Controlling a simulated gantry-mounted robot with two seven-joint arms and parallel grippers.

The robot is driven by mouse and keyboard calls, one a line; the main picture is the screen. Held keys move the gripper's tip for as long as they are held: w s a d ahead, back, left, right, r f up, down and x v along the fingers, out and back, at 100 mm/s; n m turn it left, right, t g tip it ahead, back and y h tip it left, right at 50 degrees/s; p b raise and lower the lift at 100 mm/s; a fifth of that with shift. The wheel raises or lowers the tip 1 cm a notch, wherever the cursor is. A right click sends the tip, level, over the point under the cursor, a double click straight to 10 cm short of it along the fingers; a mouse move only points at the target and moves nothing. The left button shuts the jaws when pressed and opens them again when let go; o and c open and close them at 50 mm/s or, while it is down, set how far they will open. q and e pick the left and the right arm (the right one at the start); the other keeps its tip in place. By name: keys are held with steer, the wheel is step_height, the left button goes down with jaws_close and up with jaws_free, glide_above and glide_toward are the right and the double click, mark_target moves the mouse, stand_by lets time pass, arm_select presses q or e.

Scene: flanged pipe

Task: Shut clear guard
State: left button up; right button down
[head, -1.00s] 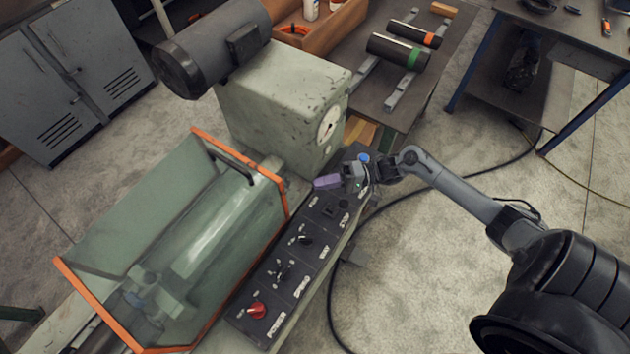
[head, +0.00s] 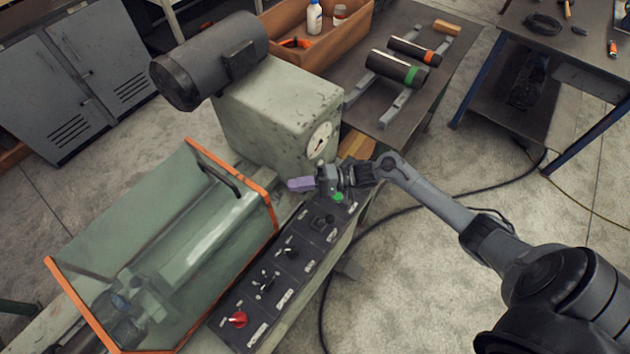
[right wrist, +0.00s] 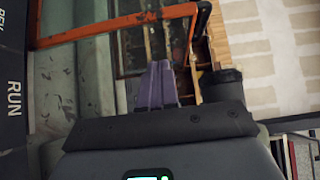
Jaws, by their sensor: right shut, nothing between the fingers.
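The clear guard (head: 165,250) has orange end frames and a black handle (head: 222,181) near its top right edge. It spans the machine bed at the left of the head view, and machine parts show through its panels. I cannot tell how far it is from shut. My right gripper (head: 293,185), with purple fingers, is shut and empty. It is above the far end of the control panel, to the right of the guard's orange frame and apart from it. In the right wrist view its fingers (right wrist: 158,84) point toward the orange frame (right wrist: 120,24). My left gripper is out of view.
The control panel (head: 267,280) with knobs and a red switch lies along the machine's front. The pale green headstock (head: 275,105) with a dial and a dark motor (head: 210,60) stands behind. A side table (head: 400,45) holds cylinders.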

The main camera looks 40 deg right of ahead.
steer(key=shift+w+a+p, duration=0.2)
steer(key=shift+a+p, duration=0.3)
steer(key=shift+a, duration=2.3)
steer(key=shift+a, duration=0.1)
